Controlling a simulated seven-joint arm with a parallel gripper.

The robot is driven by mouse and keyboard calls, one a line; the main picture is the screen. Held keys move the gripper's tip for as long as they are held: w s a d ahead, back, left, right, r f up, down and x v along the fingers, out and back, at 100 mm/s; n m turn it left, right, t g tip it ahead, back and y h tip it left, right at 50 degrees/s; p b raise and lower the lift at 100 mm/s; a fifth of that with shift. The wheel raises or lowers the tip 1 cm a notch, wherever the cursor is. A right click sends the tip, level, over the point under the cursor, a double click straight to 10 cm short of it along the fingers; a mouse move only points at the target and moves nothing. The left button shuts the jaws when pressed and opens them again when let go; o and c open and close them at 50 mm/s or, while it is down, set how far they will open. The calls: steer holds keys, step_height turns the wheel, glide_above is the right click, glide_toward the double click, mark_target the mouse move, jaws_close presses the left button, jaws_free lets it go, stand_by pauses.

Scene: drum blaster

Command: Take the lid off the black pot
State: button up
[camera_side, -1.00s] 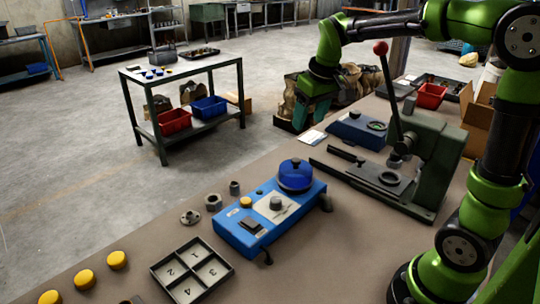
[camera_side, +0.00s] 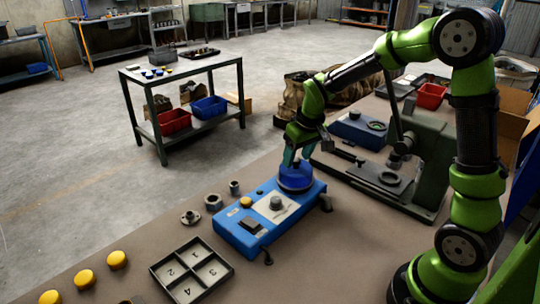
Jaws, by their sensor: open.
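A round blue vessel (camera_side: 295,178) stands on the far right end of a blue machine (camera_side: 268,215) on the bench. No clearly black pot shows; this blue-topped vessel is the only pot-like thing I can make out. My gripper (camera_side: 297,161) points down right over the vessel, with its teal fingers open. The fingers hide the top of the vessel and its knob. I cannot tell whether they touch it.
A green lever press (camera_side: 425,165) stands close to the right. A blue box (camera_side: 357,130) lies behind. A numbered tray (camera_side: 191,270), several yellow caps (camera_side: 85,279) and small metal parts (camera_side: 213,202) lie front left.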

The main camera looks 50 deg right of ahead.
jaws_close()
stand_by(0.3)
steer(key=shift+r, duration=0.15)
